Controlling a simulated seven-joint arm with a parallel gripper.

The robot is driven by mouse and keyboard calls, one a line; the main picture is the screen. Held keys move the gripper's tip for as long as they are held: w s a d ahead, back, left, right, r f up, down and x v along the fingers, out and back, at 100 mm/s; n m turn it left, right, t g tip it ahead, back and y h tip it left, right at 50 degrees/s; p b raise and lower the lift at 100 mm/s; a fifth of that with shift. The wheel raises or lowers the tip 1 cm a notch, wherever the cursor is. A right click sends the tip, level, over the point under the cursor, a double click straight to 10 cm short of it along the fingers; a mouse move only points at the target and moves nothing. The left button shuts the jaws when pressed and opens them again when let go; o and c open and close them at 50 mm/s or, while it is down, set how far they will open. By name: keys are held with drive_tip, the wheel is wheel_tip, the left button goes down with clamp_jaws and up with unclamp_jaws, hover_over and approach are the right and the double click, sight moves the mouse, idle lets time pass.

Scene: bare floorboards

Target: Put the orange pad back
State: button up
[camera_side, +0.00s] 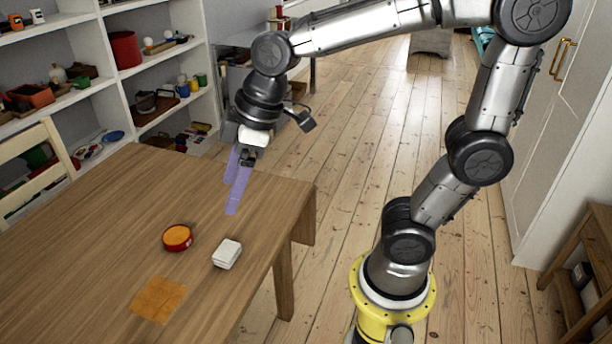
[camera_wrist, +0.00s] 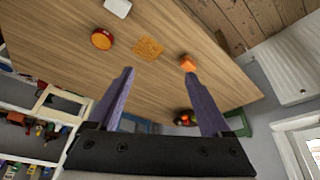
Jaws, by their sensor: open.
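A flat, thin orange square (camera_side: 159,299) lies on the wooden table near its front edge; it also shows in the wrist view (camera_wrist: 149,48). A round, low red container with an orange top (camera_side: 177,237) stands behind it; it also shows in the wrist view (camera_wrist: 103,39). I cannot tell for sure which of these is the orange pad. A small orange piece (camera_wrist: 188,63) shows by the right fingertip in the wrist view only. My gripper (camera_side: 231,197) has purple fingers, spread apart and empty above the table; it also shows in the wrist view (camera_wrist: 160,73).
A white box (camera_side: 227,254) lies right of the red container, near the table's right edge; it also shows in the wrist view (camera_wrist: 118,7). The wooden table (camera_side: 110,215) is otherwise mostly clear. Shelves (camera_side: 95,85) with several items and a chair (camera_side: 40,160) stand behind it.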

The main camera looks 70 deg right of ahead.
drive_tip(key=s+d+m+t+h, duration=0.1)
drive_tip(key=s+d+m, duration=0.5)
drive_tip(key=s, duration=0.6)
drive_tip(key=shift+d+f+m+t+h, duration=0.35)
drive_tip(key=shift+d+m+t+h, duration=0.05)
drive_tip(key=shift+d+h, duration=0.2)
